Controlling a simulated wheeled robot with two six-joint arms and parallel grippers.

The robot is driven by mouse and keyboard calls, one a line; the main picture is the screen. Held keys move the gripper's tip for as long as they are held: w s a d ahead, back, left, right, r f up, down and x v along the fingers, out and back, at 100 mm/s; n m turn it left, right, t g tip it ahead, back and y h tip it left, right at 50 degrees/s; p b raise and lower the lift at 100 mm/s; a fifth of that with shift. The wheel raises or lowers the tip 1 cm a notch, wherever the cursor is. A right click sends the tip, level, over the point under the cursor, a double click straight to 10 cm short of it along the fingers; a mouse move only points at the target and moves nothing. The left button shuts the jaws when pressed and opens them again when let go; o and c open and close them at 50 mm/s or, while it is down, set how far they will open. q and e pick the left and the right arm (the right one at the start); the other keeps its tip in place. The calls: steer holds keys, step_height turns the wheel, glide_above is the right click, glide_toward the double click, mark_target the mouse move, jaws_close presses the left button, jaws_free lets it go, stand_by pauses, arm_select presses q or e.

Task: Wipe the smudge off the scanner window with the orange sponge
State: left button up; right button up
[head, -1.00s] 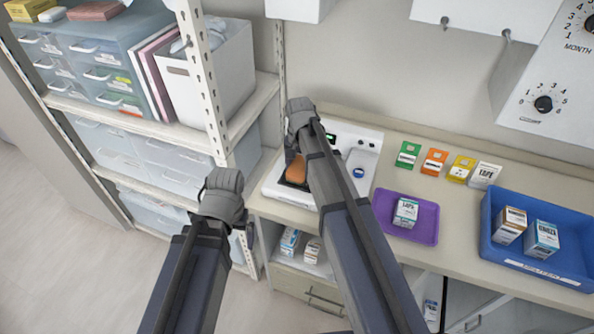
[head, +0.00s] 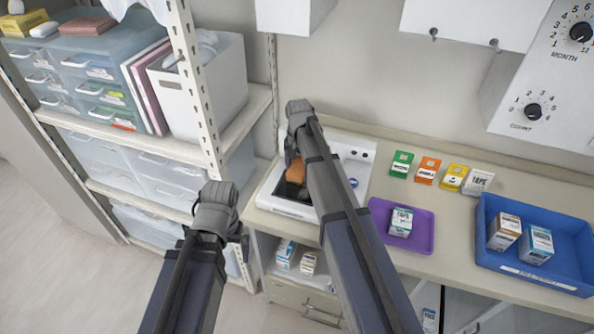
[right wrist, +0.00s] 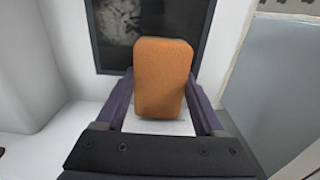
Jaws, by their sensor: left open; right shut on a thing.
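The orange sponge (head: 296,172) is held over the scanner (head: 287,208) on the counter. My right gripper (head: 292,158) is shut on it, and the right wrist view shows the sponge (right wrist: 163,80) upright between the two fingers. The dark scanner window (head: 280,187) lies under and beside the sponge. In the right wrist view a pale grey smudge (right wrist: 122,20) shows on the window (right wrist: 108,58), partly out of frame. I cannot tell whether the sponge touches the glass. My left gripper (head: 243,240) is open and empty, left of the counter in front of the shelf.
A purple tray (head: 418,240) with a tape box stands right of the scanner, and a blue tray (head: 555,284) with two boxes stands further right. A shelf upright (head: 199,95) stands near my left arm.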

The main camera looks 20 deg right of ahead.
step_height(320, 180, up, 6)
steer(key=p, duration=0.6)
stand_by(0.4)
step_height(320, 180, up, 3)
steer(key=p, duration=0.3)
steer(key=shift+r, duration=0.1)
stand_by(0.3)
